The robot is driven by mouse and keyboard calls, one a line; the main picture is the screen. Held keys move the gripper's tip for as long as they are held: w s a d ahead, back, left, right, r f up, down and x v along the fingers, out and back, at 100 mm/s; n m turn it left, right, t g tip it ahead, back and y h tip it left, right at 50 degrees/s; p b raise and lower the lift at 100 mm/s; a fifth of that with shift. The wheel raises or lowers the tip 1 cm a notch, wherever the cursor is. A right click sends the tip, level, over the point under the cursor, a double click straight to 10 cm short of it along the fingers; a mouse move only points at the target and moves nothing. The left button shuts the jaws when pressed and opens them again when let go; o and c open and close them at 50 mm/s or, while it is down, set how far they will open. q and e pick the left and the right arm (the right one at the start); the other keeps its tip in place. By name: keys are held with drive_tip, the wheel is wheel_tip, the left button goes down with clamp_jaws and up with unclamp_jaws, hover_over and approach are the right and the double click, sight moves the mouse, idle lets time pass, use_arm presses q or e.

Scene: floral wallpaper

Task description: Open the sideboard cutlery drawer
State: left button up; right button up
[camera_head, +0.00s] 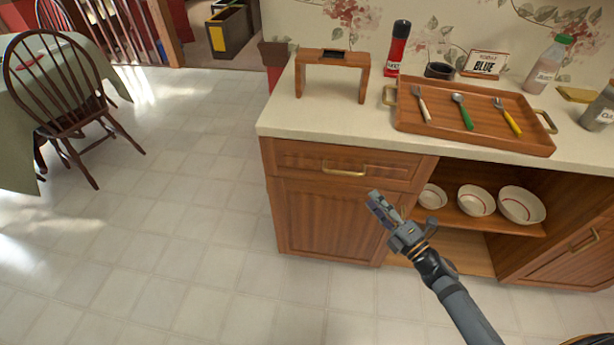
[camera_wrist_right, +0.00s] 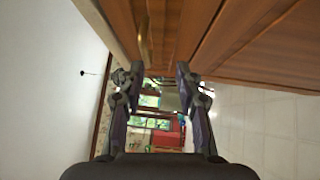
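The sideboard (camera_head: 300,220) has a wooden top drawer (camera_head: 300,161) at its left, which is shut. The drawer has a brass bar handle (camera_head: 344,170). My right gripper (camera_head: 374,198) is in front of the sideboard, below and right of the handle, apart from it. In the right wrist view its two fingers (camera_wrist_right: 157,72) stand wide apart with nothing between them. The brass handle (camera_wrist_right: 143,38) shows beyond the fingertips there, near the top. My left gripper is not in view.
On the countertop (camera_head: 283,117) are a wooden stand (camera_head: 333,57), a red bottle (camera_head: 397,48) and a tray (camera_head: 475,135) with a fork, spoon and another fork. Bowls (camera_head: 476,200) sit on the open shelf. A chair (camera_head: 60,85) stands left; the floor between is clear.

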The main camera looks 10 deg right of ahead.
sight(345, 172)
drive_tip(key=shift+n+y, duration=0.7)
drive_tip(key=shift+n, duration=0.1)
drive_tip(key=x, duration=0.4)
drive_tip(key=a+r+p+x, duration=0.1)
drive_tip(key=x, duration=0.3)
drive_tip(key=s+x, duration=0.1)
drive_tip(key=x, duration=0.3)
drive_tip(key=shift+s+a+r+p, duration=0.1)
drive_tip(key=shift+a+r+p, duration=0.1)
drive_tip(key=shift+r+p, duration=0.2)
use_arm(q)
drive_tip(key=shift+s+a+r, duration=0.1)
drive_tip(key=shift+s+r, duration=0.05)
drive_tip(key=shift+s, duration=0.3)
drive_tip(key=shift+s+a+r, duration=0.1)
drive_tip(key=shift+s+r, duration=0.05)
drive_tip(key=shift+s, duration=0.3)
use_arm(e)
clamp_jaws()
